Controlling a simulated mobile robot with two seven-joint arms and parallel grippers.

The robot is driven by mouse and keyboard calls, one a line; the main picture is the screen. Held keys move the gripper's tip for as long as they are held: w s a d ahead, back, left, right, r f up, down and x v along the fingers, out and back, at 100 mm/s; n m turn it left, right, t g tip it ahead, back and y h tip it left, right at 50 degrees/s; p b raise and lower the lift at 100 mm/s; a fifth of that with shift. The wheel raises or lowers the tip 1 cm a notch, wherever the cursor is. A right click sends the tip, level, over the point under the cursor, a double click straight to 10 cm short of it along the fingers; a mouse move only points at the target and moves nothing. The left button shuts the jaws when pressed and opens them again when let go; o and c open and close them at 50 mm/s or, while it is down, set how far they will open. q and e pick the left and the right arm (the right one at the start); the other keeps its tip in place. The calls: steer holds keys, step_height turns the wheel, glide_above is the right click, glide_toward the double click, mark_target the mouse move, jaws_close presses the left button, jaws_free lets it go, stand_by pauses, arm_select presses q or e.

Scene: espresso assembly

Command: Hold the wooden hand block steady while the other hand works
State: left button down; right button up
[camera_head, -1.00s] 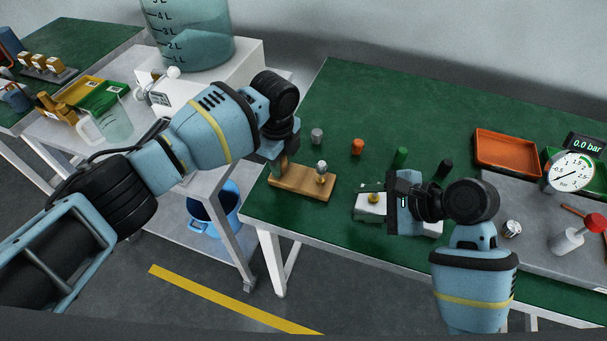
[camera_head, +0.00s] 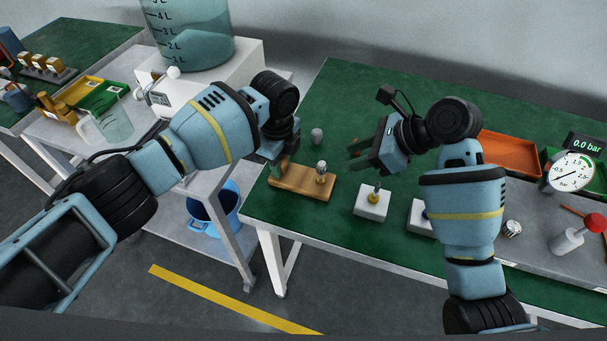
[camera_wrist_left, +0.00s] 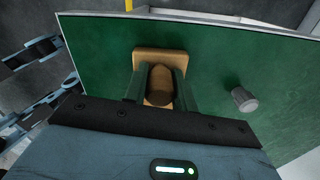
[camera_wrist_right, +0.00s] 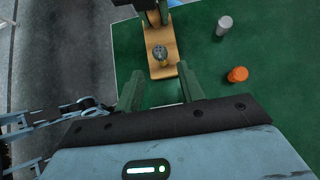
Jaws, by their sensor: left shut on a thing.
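The wooden hand block (camera_head: 302,181) lies on the green table near its left front edge. A small metal piece (camera_head: 321,168) stands upright at its right end; it also shows in the right wrist view (camera_wrist_right: 160,54). My left gripper (camera_head: 279,167) is at the block's left end. In the left wrist view its fingers (camera_wrist_left: 159,88) are shut on the block's upright wooden grip (camera_wrist_left: 160,82). My right gripper (camera_head: 355,153) is open and empty above the table, right of the block. The right wrist view shows its spread fingers (camera_wrist_right: 161,88) with the block beyond them.
A white block with a brass part (camera_head: 371,202) stands right of the wooden block, with another white block (camera_head: 418,215) beside it. A grey cylinder (camera_head: 316,136) stands behind; an orange one (camera_wrist_right: 238,74) shows in the right wrist view. An orange tray (camera_head: 512,153) is further right.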

mark_target(322, 168)
steer(key=shift+x, duration=4.65)
steer(key=shift+c, duration=0.5)
steer(key=c, duration=0.6)
steer(key=shift+a+m+t+h, duration=0.1)
steer(key=shift+m+t+h, duration=0.2)
steer(key=shift+m+t, duration=0.5)
steer(key=shift+c, duration=0.2)
steer(key=shift+m+t+h, duration=0.6)
steer(key=shift+m+t, duration=0.2)
steer(key=shift+m, duration=0.6)
steer(key=shift+f, duration=0.1)
